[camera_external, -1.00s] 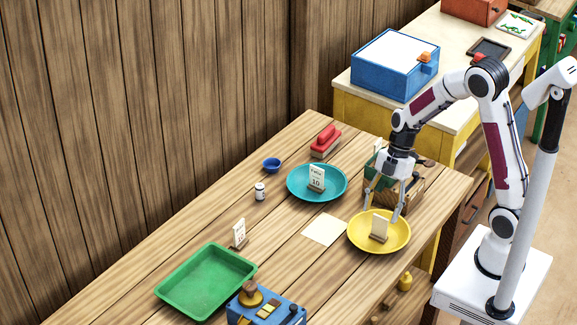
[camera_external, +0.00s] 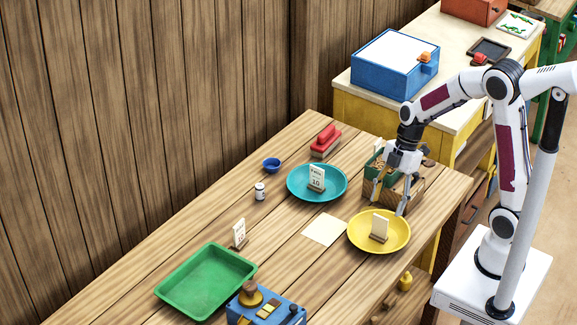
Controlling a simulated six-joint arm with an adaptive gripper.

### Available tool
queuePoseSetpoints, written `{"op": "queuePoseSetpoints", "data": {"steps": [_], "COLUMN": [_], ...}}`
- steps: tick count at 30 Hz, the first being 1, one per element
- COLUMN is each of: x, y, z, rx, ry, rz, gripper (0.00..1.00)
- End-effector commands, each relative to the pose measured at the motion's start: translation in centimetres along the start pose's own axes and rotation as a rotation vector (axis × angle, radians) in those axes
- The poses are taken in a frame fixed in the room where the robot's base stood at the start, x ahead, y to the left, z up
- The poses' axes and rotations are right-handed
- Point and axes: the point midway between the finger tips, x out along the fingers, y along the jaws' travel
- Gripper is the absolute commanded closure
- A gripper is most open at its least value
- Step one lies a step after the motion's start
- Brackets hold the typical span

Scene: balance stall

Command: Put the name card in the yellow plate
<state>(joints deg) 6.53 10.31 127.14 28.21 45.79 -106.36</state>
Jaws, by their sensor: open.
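A cream card in a small wooden stand (camera_external: 380,227) stands upright in the yellow plate (camera_external: 359,242), its blank side facing the camera. My gripper (camera_external: 388,208) is open and empty, with its fingers pointing down just behind and above this card, apart from it. Another card (camera_external: 317,178), with a 10 on it, stands in the teal plate (camera_external: 296,193). A third card (camera_external: 239,232) stands on the table near the green tray (camera_external: 165,291).
A wooden box (camera_external: 407,192) with green and other contents stands behind the yellow plate, close to my fingers. A flat paper sheet (camera_external: 324,230) lies left of the plate. A blue device (camera_external: 265,308) sits at the front.

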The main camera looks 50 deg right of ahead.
Motion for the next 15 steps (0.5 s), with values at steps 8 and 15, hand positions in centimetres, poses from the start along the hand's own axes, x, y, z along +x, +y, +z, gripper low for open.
{"op": "queuePoseSetpoints", "data": {"steps": [8,15], "x": [-3.9,-6.8], "y": [-2.1,-4.2], "z": [-0.6,-0.8], "rx": [0.195,0.37], "ry": [-0.036,-0.054], "rz": [0.075,0.147], "gripper": [0.44,0.44]}}
